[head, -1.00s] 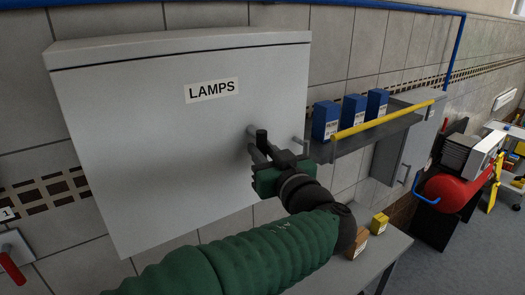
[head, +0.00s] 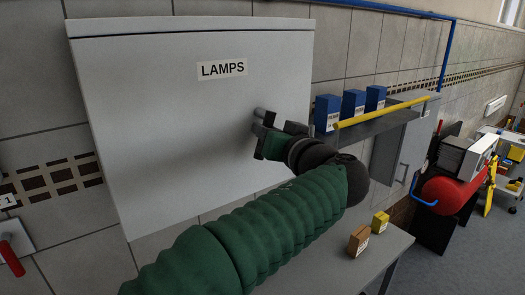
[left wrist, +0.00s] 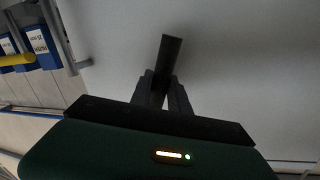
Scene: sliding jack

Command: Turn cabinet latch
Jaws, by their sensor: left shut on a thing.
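The large grey cabinet (head: 170,130) with a LAMPS label (head: 222,69) hangs on the tiled wall, its door shut. The dark latch bar (left wrist: 171,52) sticks out between my left gripper's fingers in the left wrist view, in front of the grey door. My left gripper (head: 262,121) is at the right part of the door and is shut on the latch; its fingers also show in the left wrist view (left wrist: 162,90). In the head view the gripper hides most of the latch. My right gripper is not in view.
A shelf (head: 370,133) with blue boxes (head: 353,104) and a yellow rail (head: 385,113) is close to the right of the cabinet. A table (head: 370,256) with small boxes stands below.

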